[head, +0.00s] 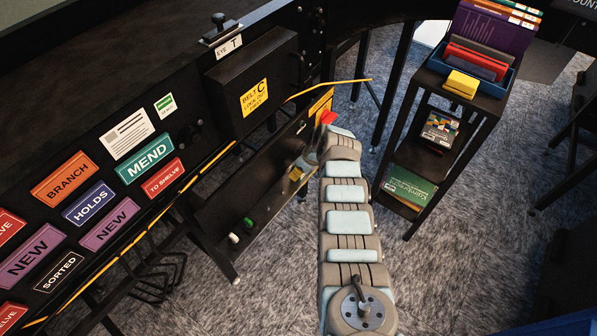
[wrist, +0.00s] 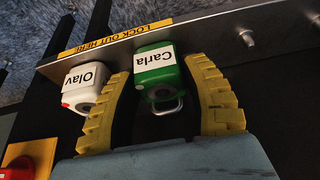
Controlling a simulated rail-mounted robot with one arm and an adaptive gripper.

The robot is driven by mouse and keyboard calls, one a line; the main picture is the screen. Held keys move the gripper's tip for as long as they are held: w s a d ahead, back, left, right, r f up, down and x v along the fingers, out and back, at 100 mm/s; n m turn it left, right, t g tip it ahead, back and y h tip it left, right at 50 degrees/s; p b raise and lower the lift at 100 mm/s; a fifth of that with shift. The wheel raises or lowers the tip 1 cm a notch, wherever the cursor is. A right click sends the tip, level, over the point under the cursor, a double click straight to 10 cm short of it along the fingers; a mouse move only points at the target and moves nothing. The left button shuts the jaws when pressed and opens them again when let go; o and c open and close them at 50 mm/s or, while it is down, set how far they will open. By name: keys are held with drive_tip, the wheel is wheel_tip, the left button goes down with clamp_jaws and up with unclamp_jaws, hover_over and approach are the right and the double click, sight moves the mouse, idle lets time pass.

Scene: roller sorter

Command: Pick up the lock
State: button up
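In the wrist view a green lock (wrist: 158,78) labelled "Carla" sits at a dark metal rail, its label upside down and its metal shackle towards me. A white lock (wrist: 86,86) labelled "Olav" is just left of it. My gripper (wrist: 158,72) is open, with one yellow finger on each side of the green lock. The left finger is between the two locks. A narrow gap shows beside the green lock; contact is hard to tell. In the head view my gripper (head: 297,173) is small at the low black ledge, mostly hidden by my arm.
A yellow "LOCK OUT HERE" strip (wrist: 130,38) runs along the rail. A red button on yellow (wrist: 30,155) is at lower left. In the head view a black box (head: 255,85) is above the ledge, and a shelf cart (head: 470,95) stands to the right.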

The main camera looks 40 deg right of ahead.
drive_tip(key=c, duration=0.5)
drive_tip(key=shift+o, duration=0.2)
wheel_tip(320, 180, up, 3)
drive_tip(key=shift+r+p, duration=0.2)
drive_tip(key=shift+p, duration=0.55)
drive_tip(key=shift+s+a+r+p, duration=0.5)
drive_tip(key=shift+s+r+p, duration=0.05)
drive_tip(key=shift+s+r, duration=0.25)
drive_tip(key=s+a+r+p, duration=0.6)
drive_tip(key=s+r, duration=0.4)
drive_tip(key=r, duration=0.2)
drive_tip(key=shift+s+a+r+p, duration=0.15)
drive_tip(key=shift+r+p, duration=0.1)
drive_tip(key=shift+p, duration=0.55)
